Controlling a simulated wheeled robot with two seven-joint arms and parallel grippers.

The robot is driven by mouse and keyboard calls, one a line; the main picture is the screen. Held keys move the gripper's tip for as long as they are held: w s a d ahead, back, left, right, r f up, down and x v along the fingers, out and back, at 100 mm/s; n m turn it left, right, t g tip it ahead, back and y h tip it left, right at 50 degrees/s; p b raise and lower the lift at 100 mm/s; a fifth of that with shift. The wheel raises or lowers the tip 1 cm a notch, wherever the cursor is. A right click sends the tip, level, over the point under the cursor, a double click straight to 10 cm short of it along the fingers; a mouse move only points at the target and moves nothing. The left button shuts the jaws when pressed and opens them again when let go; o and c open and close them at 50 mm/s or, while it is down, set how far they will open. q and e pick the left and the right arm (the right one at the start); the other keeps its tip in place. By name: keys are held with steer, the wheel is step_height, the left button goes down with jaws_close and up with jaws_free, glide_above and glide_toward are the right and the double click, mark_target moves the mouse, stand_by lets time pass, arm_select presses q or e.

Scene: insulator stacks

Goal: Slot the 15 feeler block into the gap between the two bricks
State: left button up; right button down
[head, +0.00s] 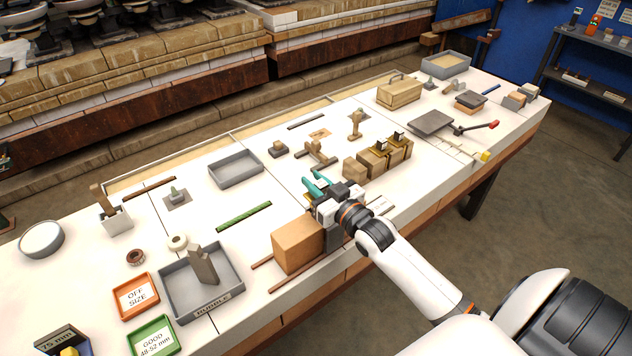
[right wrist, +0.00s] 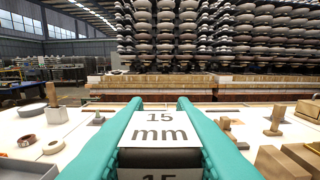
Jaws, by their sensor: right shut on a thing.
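My right gripper (head: 318,186) has teal fingers and is over the middle of the table, just behind a large tan brick (head: 297,246). In the right wrist view the teal fingers (right wrist: 160,140) are shut on the white feeler block (right wrist: 160,126), marked "15 mm" on top. The block is hard to see in the head view. The large brick lies beside reddish-brown rails. My right gripper and arm cover the area just right of it, so I cannot make out a second brick or the gap there. My left gripper is out of view.
A grey "rubble" tray (head: 164,290), an orange "off size" tray (head: 154,300) and a green "good" tray (head: 171,348) are at front left.

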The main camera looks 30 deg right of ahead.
steer(key=shift+f+b, duration=1.95)
steer(key=shift+f, duration=1.35)
steer(key=c, duration=1.1)
jaws_free()
steer(key=s, duration=0.8)
steer(key=s+d+b, duration=0.1)
steer(key=s, duration=0.3)
